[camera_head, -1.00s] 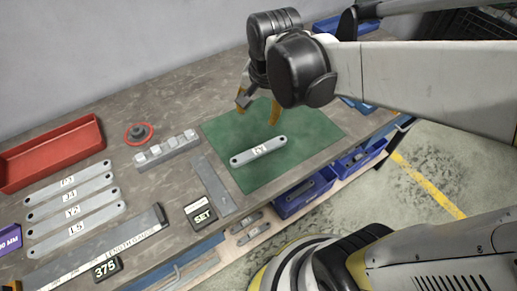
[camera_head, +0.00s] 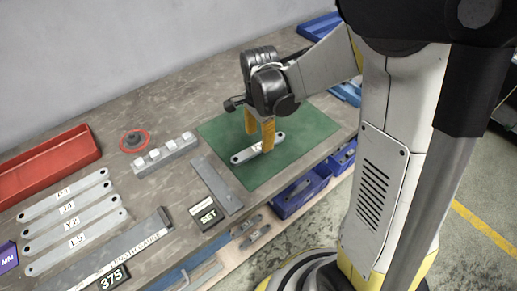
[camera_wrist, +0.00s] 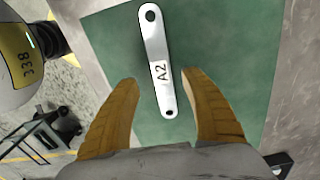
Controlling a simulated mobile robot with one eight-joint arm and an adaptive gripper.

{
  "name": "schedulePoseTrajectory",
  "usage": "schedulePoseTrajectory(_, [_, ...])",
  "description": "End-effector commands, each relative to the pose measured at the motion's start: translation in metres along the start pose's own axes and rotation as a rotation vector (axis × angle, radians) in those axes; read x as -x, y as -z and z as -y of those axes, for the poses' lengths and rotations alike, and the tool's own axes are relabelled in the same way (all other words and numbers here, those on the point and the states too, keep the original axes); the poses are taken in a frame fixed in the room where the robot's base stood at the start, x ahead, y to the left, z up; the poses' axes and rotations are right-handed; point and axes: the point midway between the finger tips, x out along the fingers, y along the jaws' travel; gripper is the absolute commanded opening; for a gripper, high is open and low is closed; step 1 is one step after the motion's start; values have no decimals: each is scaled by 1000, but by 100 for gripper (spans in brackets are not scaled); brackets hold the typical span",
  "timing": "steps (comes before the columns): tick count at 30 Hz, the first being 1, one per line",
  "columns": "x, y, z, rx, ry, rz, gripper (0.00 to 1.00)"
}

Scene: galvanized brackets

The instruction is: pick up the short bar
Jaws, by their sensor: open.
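The short bar (camera_head: 243,155) is a light metal strip with a hole at each end, lying flat on the green mat (camera_head: 215,128). In the wrist view the bar (camera_wrist: 153,45) carries a white label reading A2. My gripper (camera_head: 258,138) is over the mat with its yellow fingers pointing down at the bar. In the wrist view the two fingers (camera_wrist: 164,95) are apart, one on each side of the bar's lower end, with clear mat between bar and fingers. In the head view the fingers hide part of the bar.
Several longer labelled bars (camera_head: 70,222) lie at the left beside a red tray (camera_head: 48,170). A grey block with pale knobs (camera_head: 163,153), a SET display (camera_head: 207,212) and a flat grey strip (camera_head: 217,186) are left of the mat. Blue bins (camera_head: 300,192) hang below the table edge.

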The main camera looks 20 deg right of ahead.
Motion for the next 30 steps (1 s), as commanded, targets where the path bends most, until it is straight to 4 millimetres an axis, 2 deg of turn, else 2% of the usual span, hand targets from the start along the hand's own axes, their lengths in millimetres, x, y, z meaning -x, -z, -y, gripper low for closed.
schedulePoseTrajectory(7, [-42, 0, 3, 0, 1, -1, 54])
schedulePoseTrajectory(15, [-44, 0, 3, 0, 2, -2, 54])
schedulePoseTrajectory(17, [-44, 0, 3, 0, 2, -2, 37])
schedulePoseTrajectory(18, [-44, 0, 3, 0, 2, -2, 25])
schedulePoseTrajectory(20, [-44, 0, 3, 0, 2, -2, 7])
schedulePoseTrajectory(21, [-44, 0, 3, 0, 2, -2, 0])
schedulePoseTrajectory(30, [-45, 0, 2, 0, 1, -2, 0])
